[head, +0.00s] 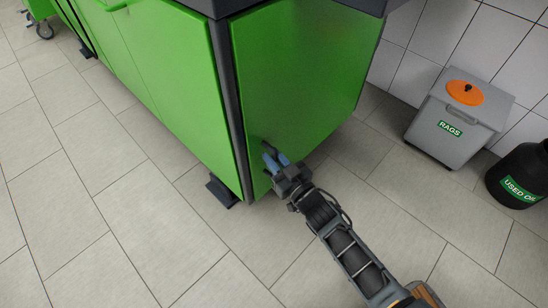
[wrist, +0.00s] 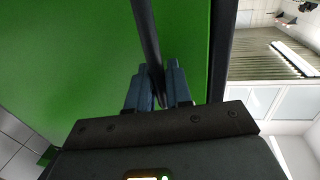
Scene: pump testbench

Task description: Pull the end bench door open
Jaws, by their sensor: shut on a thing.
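The green end bench door (head: 300,75) is the panel facing right in the head view, beside the dark corner post. It looks flush with the bench, with no clear gap. My gripper (head: 272,157) is at its lower left part, near the post. In the wrist view the dark bar handle (wrist: 147,40) runs down from the top edge between the two blue fingers of my gripper (wrist: 158,90).
The long green bench side (head: 165,75) lies left of the post, with a dark foot (head: 222,191) below. A grey rags bin (head: 450,115) with an orange lid and a black used oil drum (head: 520,175) stand at the right. The tiled floor in front is clear.

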